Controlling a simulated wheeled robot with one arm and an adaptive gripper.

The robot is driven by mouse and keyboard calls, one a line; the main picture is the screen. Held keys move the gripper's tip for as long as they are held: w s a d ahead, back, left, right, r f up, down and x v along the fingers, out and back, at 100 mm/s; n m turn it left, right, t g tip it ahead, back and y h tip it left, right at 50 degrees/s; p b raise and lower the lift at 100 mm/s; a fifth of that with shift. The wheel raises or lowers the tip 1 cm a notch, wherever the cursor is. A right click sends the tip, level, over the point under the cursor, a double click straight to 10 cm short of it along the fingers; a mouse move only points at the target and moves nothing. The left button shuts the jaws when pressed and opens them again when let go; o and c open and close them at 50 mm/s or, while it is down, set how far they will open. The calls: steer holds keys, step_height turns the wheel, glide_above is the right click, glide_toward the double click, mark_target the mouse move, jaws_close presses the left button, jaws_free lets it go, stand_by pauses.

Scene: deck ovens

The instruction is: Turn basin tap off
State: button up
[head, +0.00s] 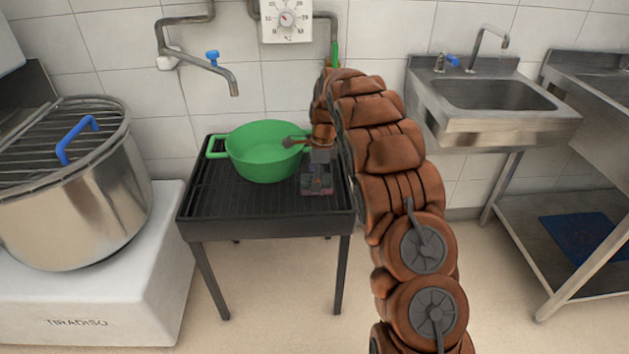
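A wall tap (207,66) with a blue handle (212,57) is at the upper left. Its spout points down above a green basin (262,168), and I see no stream falling from it. The basin stands on a black slatted table (225,202); I cannot tell whether it holds water. My gripper (317,188) hangs at the basin's right side, over the table, below and right of the tap and apart from its handle. It is small and dark here, so its opening is unclear. My arm hides part of the wall and the table's right edge.
A steel sink (495,112) with its own blue-levered tap (453,61) is on the right. A large steel pot (75,205) with a blue handle stands on a white block at left. A dial box (286,20) and pipes are on the back wall.

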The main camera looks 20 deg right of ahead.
step_height(320, 180, up, 11)
steer(key=d, duration=0.1)
steer(key=shift+s+d+f+p, duration=0.2)
steer(key=shift+s+d+p, duration=0.05)
steer(key=shift+p, duration=0.05)
